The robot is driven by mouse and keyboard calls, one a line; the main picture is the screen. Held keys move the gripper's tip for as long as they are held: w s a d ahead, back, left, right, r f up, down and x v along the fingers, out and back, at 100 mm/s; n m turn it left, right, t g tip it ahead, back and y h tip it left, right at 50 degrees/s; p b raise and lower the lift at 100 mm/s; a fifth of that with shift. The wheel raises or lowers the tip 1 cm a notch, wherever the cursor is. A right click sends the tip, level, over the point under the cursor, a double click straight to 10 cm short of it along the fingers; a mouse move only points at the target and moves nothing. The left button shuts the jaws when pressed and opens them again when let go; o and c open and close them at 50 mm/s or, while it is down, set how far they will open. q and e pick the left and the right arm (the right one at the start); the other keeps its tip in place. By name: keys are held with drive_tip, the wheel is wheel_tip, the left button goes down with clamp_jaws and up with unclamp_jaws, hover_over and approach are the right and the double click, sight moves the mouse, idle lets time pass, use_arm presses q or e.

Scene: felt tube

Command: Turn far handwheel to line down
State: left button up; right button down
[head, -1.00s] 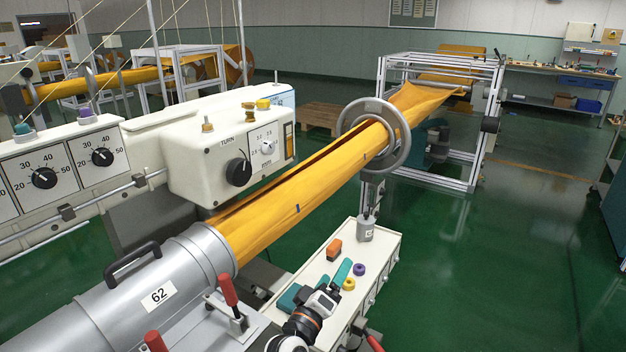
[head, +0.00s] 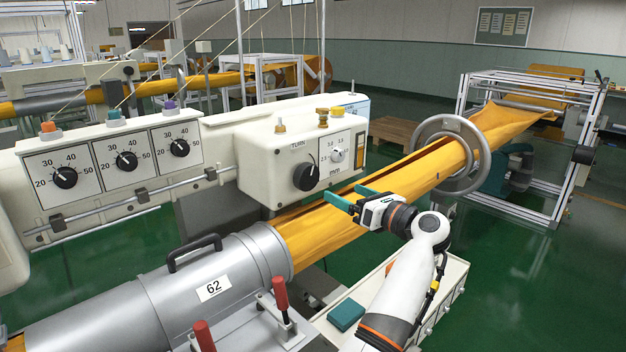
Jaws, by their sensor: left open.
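The black round TURN knob (head: 305,174) is on the front of the cream housing (head: 265,165), its pale line pointing up and to the right. A large grey ring wheel (head: 422,138) stands around the orange felt tube (head: 345,218); I see no clear line on it. I cannot tell for sure which of these is the far handwheel. My left gripper (head: 343,194) has teal fingers, spread and empty. In the picture it is in front of the tube, below and right of the knob, apart from it. My right gripper is not in view.
A small dial (head: 337,155) and brass and yellow knobs are by the TURN knob. Three scale dials (head: 127,161) are at left. The grey pipe marked 62 (head: 250,262) and red-handled clamps (head: 280,293) are below. A cream cabinet (head: 450,285) stands behind my arm.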

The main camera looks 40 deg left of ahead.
sight(310, 178)
use_arm(q)
drive_tip(key=a+p, duration=0.1)
drive_tip(key=a, duration=0.7)
drive_tip(key=w+a+p, duration=0.1)
drive_tip(key=a, duration=0.3)
drive_tip(key=shift+f+p, duration=0.1)
drive_tip(key=shift+p, duration=0.2)
drive_tip(key=shift+c, duration=0.5)
drive_tip(key=c, duration=0.9)
